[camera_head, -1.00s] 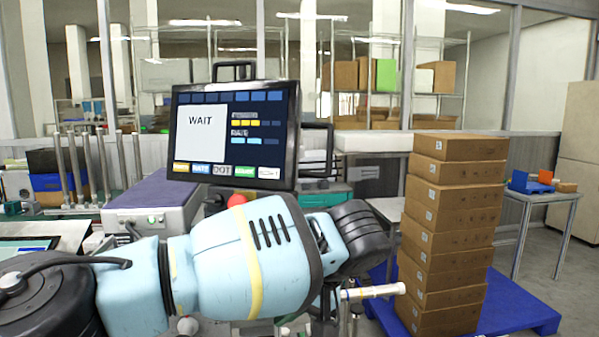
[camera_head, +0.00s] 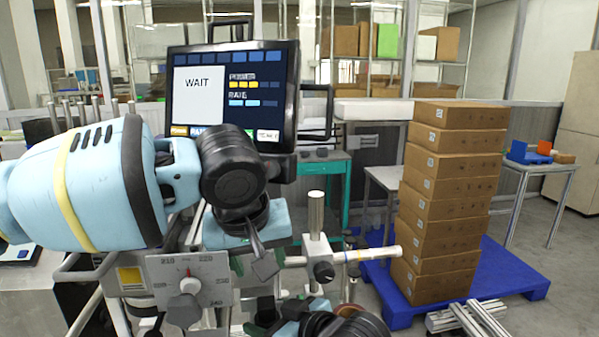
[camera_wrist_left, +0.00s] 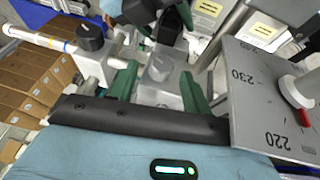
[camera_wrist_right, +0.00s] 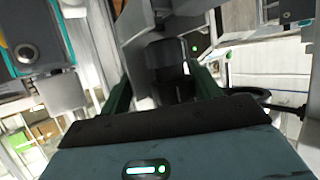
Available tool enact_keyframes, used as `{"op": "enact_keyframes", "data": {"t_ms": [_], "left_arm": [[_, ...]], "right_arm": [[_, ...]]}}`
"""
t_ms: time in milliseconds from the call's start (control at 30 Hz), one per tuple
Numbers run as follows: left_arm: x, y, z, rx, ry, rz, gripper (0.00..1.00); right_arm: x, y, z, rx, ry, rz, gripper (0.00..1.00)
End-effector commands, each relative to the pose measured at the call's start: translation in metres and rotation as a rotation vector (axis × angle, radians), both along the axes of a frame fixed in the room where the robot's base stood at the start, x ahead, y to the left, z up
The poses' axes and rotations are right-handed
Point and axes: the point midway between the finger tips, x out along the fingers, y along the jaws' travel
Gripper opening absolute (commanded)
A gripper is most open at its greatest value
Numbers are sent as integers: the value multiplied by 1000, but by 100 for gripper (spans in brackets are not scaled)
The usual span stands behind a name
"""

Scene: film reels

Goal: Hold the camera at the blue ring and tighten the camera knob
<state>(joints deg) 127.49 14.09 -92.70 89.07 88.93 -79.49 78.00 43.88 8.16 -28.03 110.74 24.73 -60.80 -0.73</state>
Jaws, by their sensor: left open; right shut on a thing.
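My left gripper (camera_head: 262,264) points down in front of the monitor. In the left wrist view its green fingers (camera_wrist_left: 160,92) are open around a grey block with a round grey knob (camera_wrist_left: 158,68); I cannot tell whether they touch it. My right gripper (camera_head: 264,310) is low in the head view, below the left one. In the right wrist view its fingers (camera_wrist_right: 160,90) are shut on a dark grey, blocky body, apparently the camera (camera_wrist_right: 168,60). The blue ring is not clearly visible there. The held part is mostly hidden in the head view.
A clamp with a black knob (camera_head: 324,272), a metal post (camera_head: 316,212) and a white rod (camera_head: 378,254) are to the right. The monitor (camera_head: 245,90) reads WAIT. Stacked boxes (camera_head: 450,200) stand on a blue pallet.

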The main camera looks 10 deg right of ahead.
Motion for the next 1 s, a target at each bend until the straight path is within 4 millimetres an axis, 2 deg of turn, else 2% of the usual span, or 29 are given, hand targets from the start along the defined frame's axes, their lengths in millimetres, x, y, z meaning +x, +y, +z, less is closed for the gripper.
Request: {"op": "enact_keyframes", "data": {"t_ms": [33, 600, 767, 1000], "left_arm": [[-4, 1, 9, -1, -2, -1, 49], [-41, 13, 98, 3, -3, -2, 49], [-40, -10, 113, -119, -28, -108, 49], [-36, -36, 144, -287, -114, -231, 49]], "right_arm": [[-3, 5, 2, 9, 1, 12, 20], [-3, 5, 2, 9, 2, 12, 20], [-3, 5, 2, 9, 2, 13, 20], [-3, 5, 2, 9, 2, 12, 20]]}}
